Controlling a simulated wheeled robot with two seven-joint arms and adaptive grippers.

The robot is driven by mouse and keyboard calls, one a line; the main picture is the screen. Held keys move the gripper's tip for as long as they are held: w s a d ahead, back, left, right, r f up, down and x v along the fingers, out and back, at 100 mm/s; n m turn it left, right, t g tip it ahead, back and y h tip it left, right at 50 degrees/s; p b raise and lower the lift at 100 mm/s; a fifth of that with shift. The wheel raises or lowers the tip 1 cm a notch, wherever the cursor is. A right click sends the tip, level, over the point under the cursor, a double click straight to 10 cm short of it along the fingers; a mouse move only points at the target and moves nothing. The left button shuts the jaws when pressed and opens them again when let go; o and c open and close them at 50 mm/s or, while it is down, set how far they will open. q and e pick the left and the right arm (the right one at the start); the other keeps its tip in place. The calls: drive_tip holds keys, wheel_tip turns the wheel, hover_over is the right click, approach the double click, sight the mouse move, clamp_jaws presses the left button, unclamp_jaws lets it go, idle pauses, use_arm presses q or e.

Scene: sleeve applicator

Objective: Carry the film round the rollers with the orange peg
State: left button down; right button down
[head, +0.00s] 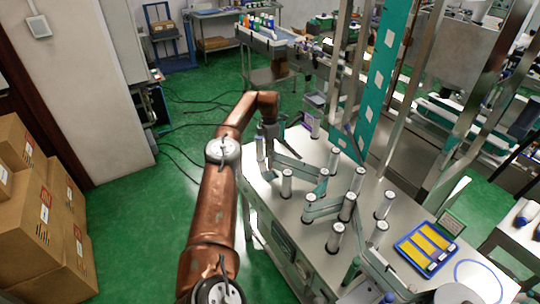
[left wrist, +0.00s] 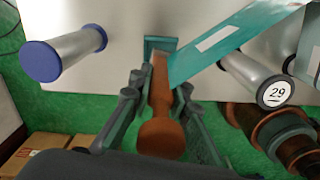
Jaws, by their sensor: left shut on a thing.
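The orange peg (left wrist: 159,125) is upright between the fingers of my left gripper (left wrist: 160,88), which is shut on it. The teal film (left wrist: 225,45), with a pale label, runs from beside the peg's far end to the upper right; whether it touches the peg is unclear. A blue-capped roller (left wrist: 75,52) is left of the peg and a roller marked 29 (left wrist: 255,78) is right of it. In the head view my left gripper (head: 271,136) is at the table's far left corner, by a roller (head: 261,149). The film (head: 290,161) stretches right from there. My right gripper is out of view.
Several upright rollers, such as one at the left (head: 286,184) and one at the right (head: 384,205), crowd the metal table (head: 285,222). A blue tray with yellow strips (head: 427,249) is at the right. Cardboard boxes (head: 38,215) stand far left. Green floor lies left of the table.

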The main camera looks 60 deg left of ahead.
use_arm(q)
drive_tip(key=shift+r, duration=0.1)
drive_tip(key=shift+f, duration=0.2)
drive_tip(key=shift+f+b, duration=0.3)
drive_tip(key=shift+f, duration=1.1)
drive_tip(key=shift+f, duration=0.2)
drive_tip(key=c, duration=1.7)
unclamp_jaws()
drive_tip(key=shift+c, duration=0.2)
drive_tip(key=shift+o, duration=0.6)
drive_tip(key=o, duration=1.6)
drive_tip(key=shift+r+p, duration=1.9)
drive_tip(key=shift+r, duration=2.1)
